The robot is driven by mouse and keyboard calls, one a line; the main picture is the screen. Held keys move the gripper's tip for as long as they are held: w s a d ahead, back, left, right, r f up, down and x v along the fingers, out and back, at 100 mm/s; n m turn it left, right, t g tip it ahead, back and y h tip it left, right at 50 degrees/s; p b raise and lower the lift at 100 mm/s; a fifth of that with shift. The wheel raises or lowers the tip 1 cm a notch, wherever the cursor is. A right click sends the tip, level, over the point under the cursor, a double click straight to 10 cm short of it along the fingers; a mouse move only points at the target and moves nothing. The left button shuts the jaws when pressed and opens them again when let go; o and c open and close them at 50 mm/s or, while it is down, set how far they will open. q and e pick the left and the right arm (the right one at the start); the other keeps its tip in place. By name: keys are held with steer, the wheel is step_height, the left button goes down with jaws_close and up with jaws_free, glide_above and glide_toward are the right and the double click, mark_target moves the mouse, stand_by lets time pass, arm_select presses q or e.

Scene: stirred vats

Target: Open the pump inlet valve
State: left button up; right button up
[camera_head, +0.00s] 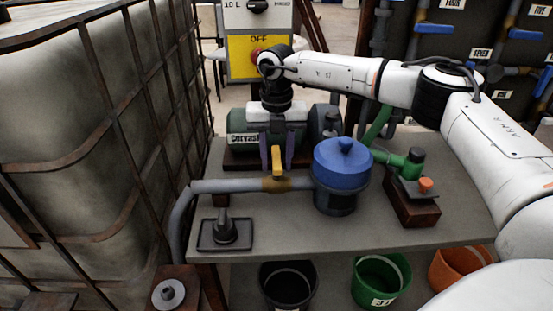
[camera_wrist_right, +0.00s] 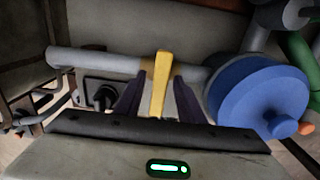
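A grey pipe (camera_head: 228,186) runs across the bench to a blue-topped strainer or pump housing (camera_head: 342,165). A yellow valve handle (camera_head: 277,162) stands on the brownish fitting of this pipe, crosswise to it. My right gripper (camera_head: 277,165) is over the handle, its two dark fingers one on each side. In the right wrist view the yellow handle (camera_wrist_right: 160,85) shows between the fingers (camera_wrist_right: 160,88), with a gap on both sides, so the gripper looks open. I cannot tell whether a finger touches the handle. My left gripper is not in view.
A caged tank (camera_head: 80,120) fills the left side. A green pump motor (camera_head: 250,130) is behind the handle, and a green valve fitting (camera_head: 408,160) is at right. A dark lever on a plate (camera_head: 224,232) sits at front left. Buckets (camera_head: 381,281) stand below the bench.

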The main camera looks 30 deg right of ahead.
jaws_close()
